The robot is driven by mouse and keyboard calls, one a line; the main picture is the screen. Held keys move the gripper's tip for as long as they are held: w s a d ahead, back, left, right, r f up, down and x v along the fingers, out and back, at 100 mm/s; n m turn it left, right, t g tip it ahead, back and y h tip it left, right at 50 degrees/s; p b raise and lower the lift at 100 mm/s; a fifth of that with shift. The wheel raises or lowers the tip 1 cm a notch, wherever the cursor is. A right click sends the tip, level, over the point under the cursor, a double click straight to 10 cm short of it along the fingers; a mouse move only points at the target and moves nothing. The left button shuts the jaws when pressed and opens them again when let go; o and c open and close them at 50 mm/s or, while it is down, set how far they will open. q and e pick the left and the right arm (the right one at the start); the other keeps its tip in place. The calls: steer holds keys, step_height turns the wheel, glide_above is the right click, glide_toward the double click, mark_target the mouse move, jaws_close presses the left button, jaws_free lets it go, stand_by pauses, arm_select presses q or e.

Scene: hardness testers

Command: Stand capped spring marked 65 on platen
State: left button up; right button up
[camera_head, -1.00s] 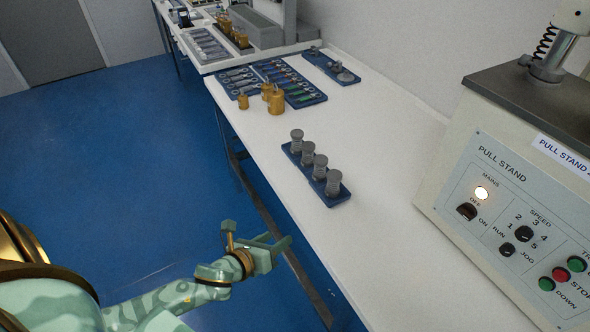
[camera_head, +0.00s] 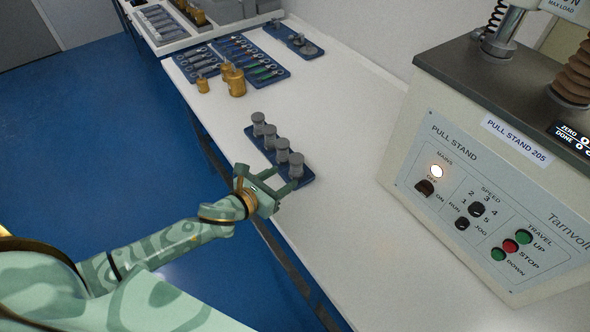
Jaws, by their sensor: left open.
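Several grey capped springs (camera_head: 282,150) stand upright in a row in a blue rack (camera_head: 252,133) on the white bench. Their markings are too small to read, so I cannot tell which is 65. My left gripper (camera_head: 281,181) is open and empty, at the bench's front edge by the near end of the rack. Its fingers point toward the nearest capped spring (camera_head: 296,165); I cannot tell whether they touch the rack. My right gripper is not in view. I cannot make out a platen.
The pull stand (camera_head: 405,165) with its control panel fills the right, with a brown bellows (camera_head: 573,80) on top. Brass weights (camera_head: 236,82) and blue trays of tools (camera_head: 262,70) lie farther back. The bench between rack and stand is clear.

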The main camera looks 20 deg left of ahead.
mark_target(295, 159)
arm_select(q)
steer(key=shift+b+x, duration=0.8)
steer(key=shift+x, duration=2.35)
steer(key=c, duration=0.9)
step_height(295, 159, up, 7)
steer(key=p, duration=0.7)
steer(key=shift+r, duration=0.1)
